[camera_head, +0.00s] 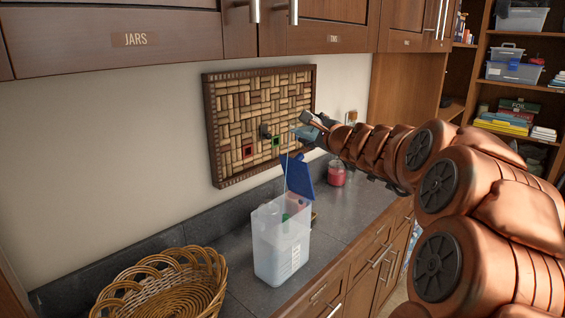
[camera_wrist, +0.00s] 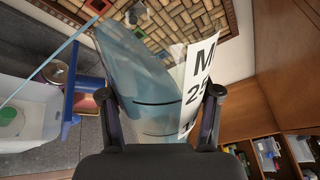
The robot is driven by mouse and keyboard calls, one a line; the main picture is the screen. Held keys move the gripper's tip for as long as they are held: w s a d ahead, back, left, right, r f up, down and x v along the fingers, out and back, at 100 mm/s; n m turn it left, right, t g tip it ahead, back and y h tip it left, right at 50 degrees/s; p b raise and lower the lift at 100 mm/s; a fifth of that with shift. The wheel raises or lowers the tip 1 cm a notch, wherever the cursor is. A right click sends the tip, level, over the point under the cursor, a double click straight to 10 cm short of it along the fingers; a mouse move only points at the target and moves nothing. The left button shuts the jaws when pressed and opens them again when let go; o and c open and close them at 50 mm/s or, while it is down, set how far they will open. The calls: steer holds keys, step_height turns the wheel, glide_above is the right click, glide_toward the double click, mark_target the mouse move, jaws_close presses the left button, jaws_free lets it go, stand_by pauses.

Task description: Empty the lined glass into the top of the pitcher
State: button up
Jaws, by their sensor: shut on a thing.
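My gripper (camera_head: 319,128) is shut on the lined glass (camera_head: 306,133), above and behind the pitcher. In the wrist view my gripper (camera_wrist: 160,93) has a finger on each side of the clear glass (camera_wrist: 150,85), which has dark lines and a white label with black print. The glass is tipped, and a thin pale blue stream (camera_wrist: 50,58) leaves its rim. In the head view the stream runs down toward the open top of the translucent white pitcher (camera_head: 281,250). The pitcher's blue lid (camera_head: 298,177) stands raised. The pitcher (camera_wrist: 38,93) is at left in the wrist view.
A wicker basket (camera_head: 165,285) stands left of the pitcher on the grey counter (camera_head: 335,222). A red jar (camera_head: 337,177) stands behind it, to the right. A framed cork board (camera_head: 212,130) leans on the wall close to my gripper. Cabinets (camera_head: 130,40) hang above.

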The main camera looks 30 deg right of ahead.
steer(key=shift+f+n+b, duration=0.4)
steer(key=shift+n+b, duration=0.45)
steer(key=shift+n, duration=0.35)
stand_by(1.1)
steer(key=shift+w+a+r+n+h, duration=0.15)
steer(key=shift+a+r+n+h, duration=0.25)
steer(key=shift+a+r+n, duration=0.25)
stand_by(1.1)
steer(key=shift+a+f+n+b, duration=0.15)
steer(key=shift+f+n+b, duration=0.3)
steer(key=shift+b, duration=0.65)
steer(key=shift+a+f+n+b, duration=0.15)
steer(key=shift+n+b, duration=0.45)
steer(key=shift+b, duration=0.45)
steer(key=shift+d+r+m+g+p, duration=0.1)
steer(key=shift+r+m+g+p, duration=0.3)
steer(key=shift+p, duration=0.6)
steer(key=p, duration=0.1)
steer(key=m+p, duration=0.1)
steer(key=p, duration=0.1)
steer(key=shift+d+r, duration=0.2)
steer(key=shift+r, duration=0.05)
steer(key=shift+f+b, duration=0.3)
steer(key=shift+d+f+m, duration=0.2)
steer(key=shift+d+m, duration=0.2)
steer(key=shift+m, duration=0.1)
steer(key=shift+d+f, duration=0.1)
steer(key=shift+f, duration=0.05)
